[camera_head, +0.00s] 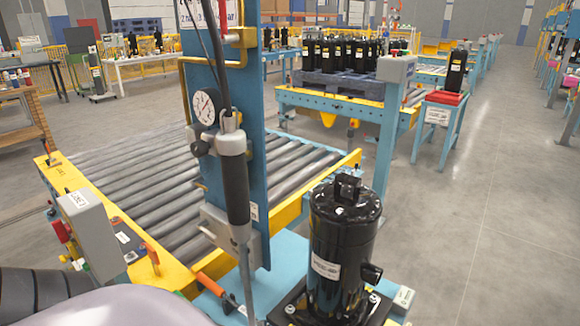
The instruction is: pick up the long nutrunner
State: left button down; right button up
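A long upright tool (236,190), which looks like the long nutrunner, stands in front of the blue post. It has a grey upper body, a black grip and a thin shaft running down to the bottom edge of the view. A dark cable or hose comes down to its top. The lower end of its shaft is cut off by the picture edge. Neither of my grippers shows in the head view. A smooth pale shape and a black ribbed part at the bottom left look like my own arm.
A blue post (250,120) carries a pressure gauge (206,107). A black compressor (340,250) stands close on the right. An orange-handled tool (211,284) lies lower left of the post. A roller conveyor (150,190) lies behind. A grey control box (88,232) stands left. Open floor lies right.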

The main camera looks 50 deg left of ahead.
aim_at(231, 141)
jog(key=u, duration=1.7)
jog(key=l+u, duration=0.2)
jog(key=u, duration=0.15)
jog(key=k+l+u, duration=0.15)
jog(key=u, duration=0.25)
jog(key=l+u, duration=0.15)
jog(key=u, duration=0.2)
jog(key=k, duration=0.05)
